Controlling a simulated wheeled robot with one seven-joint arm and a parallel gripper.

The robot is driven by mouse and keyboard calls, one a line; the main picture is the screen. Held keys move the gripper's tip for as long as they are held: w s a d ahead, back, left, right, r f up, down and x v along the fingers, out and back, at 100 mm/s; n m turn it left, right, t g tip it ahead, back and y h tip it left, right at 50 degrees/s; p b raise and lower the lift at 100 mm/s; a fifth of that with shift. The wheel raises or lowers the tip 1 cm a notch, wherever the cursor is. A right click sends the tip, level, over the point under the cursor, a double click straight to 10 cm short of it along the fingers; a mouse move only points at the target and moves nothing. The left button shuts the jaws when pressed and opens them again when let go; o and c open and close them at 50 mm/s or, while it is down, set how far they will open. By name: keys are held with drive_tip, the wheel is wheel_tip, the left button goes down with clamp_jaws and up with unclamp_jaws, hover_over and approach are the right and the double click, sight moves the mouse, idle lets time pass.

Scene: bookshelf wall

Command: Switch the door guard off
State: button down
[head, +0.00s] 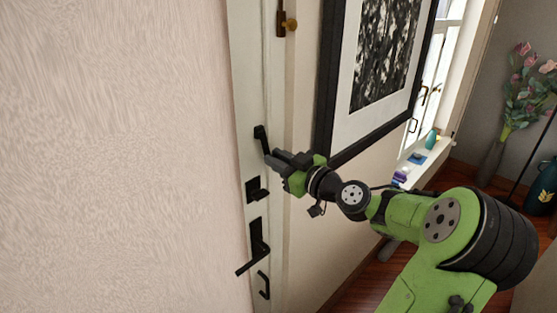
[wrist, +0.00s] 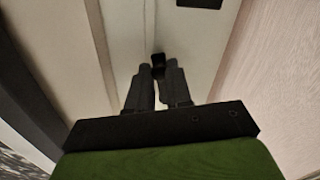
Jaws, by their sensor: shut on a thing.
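The door guard, which I take to be the black angled bar (head: 261,136), is on the white door (head: 242,60) in the head view. Its lower end meets my gripper's fingertips (head: 271,158). In the wrist view a small black end piece (wrist: 158,59) sits between the tips of my gripper (wrist: 158,70). The fingers are shut on it. The fingers hide part of the bar, so its exact setting is hard to tell.
Below are a black latch (head: 256,190), a lever handle (head: 257,243) and a pull handle (head: 264,285). A framed picture (head: 375,70) hangs close on the right, behind my arm. Plain wall (head: 120,150) fills the left.

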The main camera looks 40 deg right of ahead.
drive_tip(key=shift+a+m, duration=0.7)
drive_tip(key=shift+m, duration=0.7)
drive_tip(key=c, duration=1)
unclamp_jaws()
drive_tip(key=shift+c, duration=0.2)
